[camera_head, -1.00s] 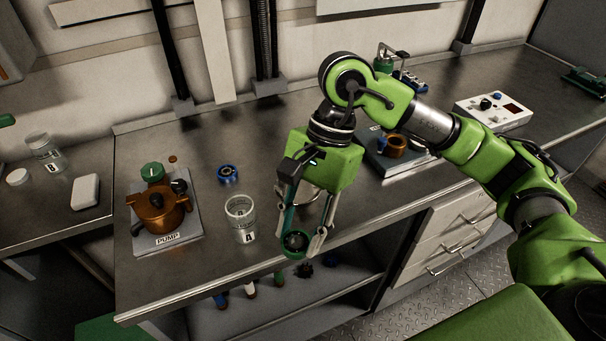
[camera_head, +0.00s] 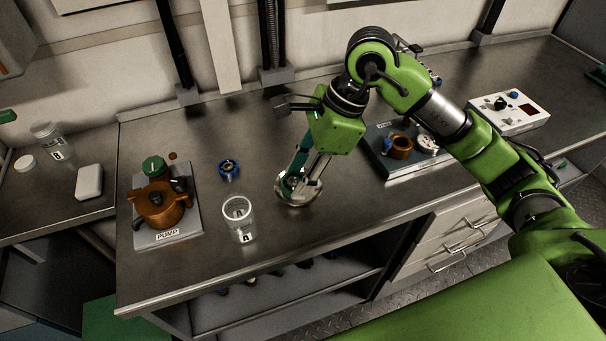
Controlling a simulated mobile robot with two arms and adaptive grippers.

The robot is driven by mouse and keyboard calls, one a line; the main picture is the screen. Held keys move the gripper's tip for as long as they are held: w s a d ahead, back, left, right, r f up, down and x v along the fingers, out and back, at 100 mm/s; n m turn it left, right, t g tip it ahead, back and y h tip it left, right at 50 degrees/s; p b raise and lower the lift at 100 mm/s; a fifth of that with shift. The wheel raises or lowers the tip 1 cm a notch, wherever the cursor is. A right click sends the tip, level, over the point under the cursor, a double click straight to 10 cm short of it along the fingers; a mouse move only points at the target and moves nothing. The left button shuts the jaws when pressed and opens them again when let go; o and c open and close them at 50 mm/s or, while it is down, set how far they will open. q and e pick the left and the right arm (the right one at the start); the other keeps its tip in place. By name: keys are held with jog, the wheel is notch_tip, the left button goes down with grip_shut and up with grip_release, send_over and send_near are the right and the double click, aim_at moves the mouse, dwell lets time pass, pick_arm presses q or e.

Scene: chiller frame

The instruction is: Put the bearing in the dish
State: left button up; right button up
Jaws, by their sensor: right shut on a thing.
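My right gripper (camera_head: 292,182) points down at the shallow metal dish (camera_head: 309,200) on the bench, with its fingertips inside the dish's outline. It is shut on the bearing (camera_head: 291,184), a small dark ring seen between the fingertips. The fingers hide part of the bearing and part of the dish. I cannot tell whether the bearing touches the dish floor. My left gripper is not in view.
A clear jar marked A (camera_head: 239,222) stands left of the dish, with a blue knob-like part (camera_head: 229,168) behind it. The copper pump (camera_head: 158,205) sits further left. A plate with a copper part (camera_head: 400,147) lies to the right.

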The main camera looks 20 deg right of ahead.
jog(key=w+f, duration=0.2)
jog(key=w+d+f+p, duration=0.1)
jog(key=f, duration=0.1)
jog(key=w+d+f+p, duration=0.1)
jog(key=w+f, duration=0.1)
jog(key=shift+w+d+f, duration=0.15)
jog(key=shift+w+d, duration=0.1)
jog(key=shift+w, duration=0.1)
notch_tip(320, 180, down, 3)
jog(key=shift+w+r+p, duration=0.1)
jog(key=shift+p, duration=0.85)
jog(key=shift+f, duration=0.25)
jog(key=shift+f, duration=0.1)
jog(key=shift+f+b, duration=0.15)
jog(key=shift+b, duration=0.2)
jog(key=o, duration=0.9)
jog(key=shift+r, duration=0.2)
